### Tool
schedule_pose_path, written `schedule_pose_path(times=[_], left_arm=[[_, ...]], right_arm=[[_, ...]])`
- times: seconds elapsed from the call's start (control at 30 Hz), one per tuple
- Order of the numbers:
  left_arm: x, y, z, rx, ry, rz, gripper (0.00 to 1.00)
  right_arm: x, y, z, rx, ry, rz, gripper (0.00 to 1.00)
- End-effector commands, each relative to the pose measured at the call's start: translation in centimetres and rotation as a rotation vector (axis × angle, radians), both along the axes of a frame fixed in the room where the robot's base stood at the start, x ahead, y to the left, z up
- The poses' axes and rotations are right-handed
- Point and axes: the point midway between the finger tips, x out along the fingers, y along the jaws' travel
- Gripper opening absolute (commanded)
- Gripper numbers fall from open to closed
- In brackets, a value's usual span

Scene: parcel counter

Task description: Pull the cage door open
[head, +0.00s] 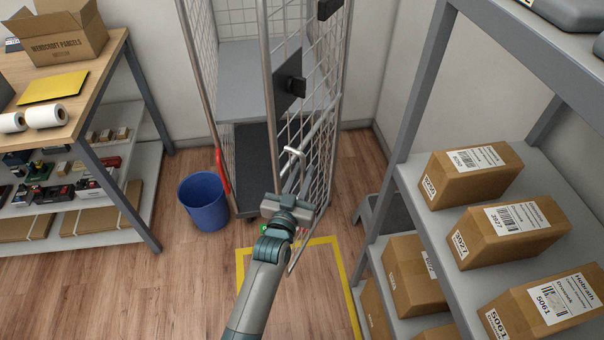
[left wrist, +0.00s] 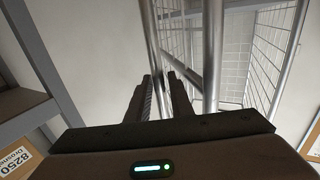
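The cage door (head: 322,165) is a wire mesh panel with a metal tube frame on the right side of the roll cage (head: 240,65). It stands swung out from the cage front, its lower corner over the floor near the yellow line. My left gripper (head: 288,190) is at the door's lower part. In the left wrist view its two fingers (left wrist: 162,95) lie on either side of an upright metal tube (left wrist: 153,40) and appear closed on it. The fingertips are partly hidden in the head view. My right gripper is not in view.
A blue bin (head: 204,203) stands left of the cage. A parcel shelf (head: 420,190) is close on the right, with a grey step stool (head: 385,215) beside it. A workbench (head: 90,75) is at left. The floor in front (head: 190,290) is clear.

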Motion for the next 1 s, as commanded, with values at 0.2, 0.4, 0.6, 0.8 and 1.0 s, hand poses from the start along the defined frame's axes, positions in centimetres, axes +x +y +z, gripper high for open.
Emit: schedule_pose_path(times=[0.2, 0.4, 0.6, 0.8, 1.0], left_arm=[[-0.1, 0.1, -0.1, 0.000, 0.001, 0.000, 0.20], [-1.1, 0.3, -0.2, 0.000, 0.002, 0.000, 0.20], [-3.6, 0.9, -0.3, 0.000, 0.002, 0.000, 0.20], [-7.2, 1.8, -0.4, 0.002, 0.003, 0.001, 0.20], [-11.0, 2.7, -0.4, 0.001, 0.003, 0.000, 0.20]], right_arm=[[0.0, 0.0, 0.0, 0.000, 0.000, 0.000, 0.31], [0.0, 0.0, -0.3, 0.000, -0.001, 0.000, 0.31], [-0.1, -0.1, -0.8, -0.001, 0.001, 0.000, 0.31], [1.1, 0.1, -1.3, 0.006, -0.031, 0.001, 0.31], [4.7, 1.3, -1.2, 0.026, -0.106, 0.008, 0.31]])
